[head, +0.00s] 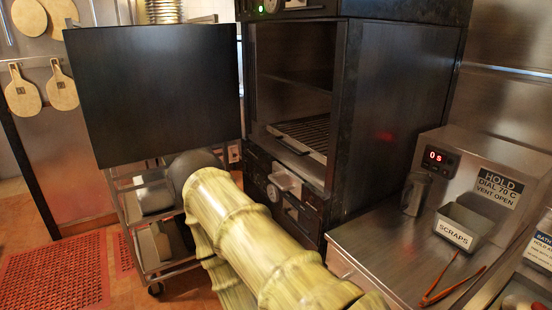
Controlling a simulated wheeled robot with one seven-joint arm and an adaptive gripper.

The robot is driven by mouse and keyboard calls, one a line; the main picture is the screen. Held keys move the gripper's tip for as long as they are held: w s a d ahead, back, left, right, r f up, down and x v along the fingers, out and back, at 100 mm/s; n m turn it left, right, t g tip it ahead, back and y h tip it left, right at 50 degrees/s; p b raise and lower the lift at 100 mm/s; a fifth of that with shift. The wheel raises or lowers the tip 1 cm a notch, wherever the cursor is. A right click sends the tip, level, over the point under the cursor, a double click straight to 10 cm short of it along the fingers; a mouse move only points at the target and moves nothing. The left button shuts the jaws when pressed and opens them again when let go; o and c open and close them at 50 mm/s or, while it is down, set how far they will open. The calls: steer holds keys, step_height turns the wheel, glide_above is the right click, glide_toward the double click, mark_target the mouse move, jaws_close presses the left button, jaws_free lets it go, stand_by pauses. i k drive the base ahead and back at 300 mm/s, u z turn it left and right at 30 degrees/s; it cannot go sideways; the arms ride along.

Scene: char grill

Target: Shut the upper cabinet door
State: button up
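The upper cabinet door (155,92) is a flat dark panel standing wide open to the left of the black cabinet (392,110). The upper compartment (292,85) is open to view, with a wire rack (305,135) low inside it. My pale green, ribbed arm reaches up from the bottom of the head view toward the door's lower edge. Its dark rounded end is just below the door's lower right part. My gripper's fingers cannot be made out, and I cannot tell whether the arm touches the door.
A metal rack cart (160,265) stands below the door. A steel counter (375,250) on the right holds a scraps bin (462,226), a shaker (415,193) and red tongs (452,285). Wooden paddles (22,92) hang at left. A red mat (55,272) lies on the floor.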

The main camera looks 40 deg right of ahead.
mark_target(145, 92)
steer(key=u, duration=0.25)
steer(key=i, duration=1.5)
steer(key=z, duration=2.55)
steer(key=k, duration=1.05)
steer(key=u, duration=2.25)
steer(key=i, duration=0.3)
steer(key=u, duration=0.15)
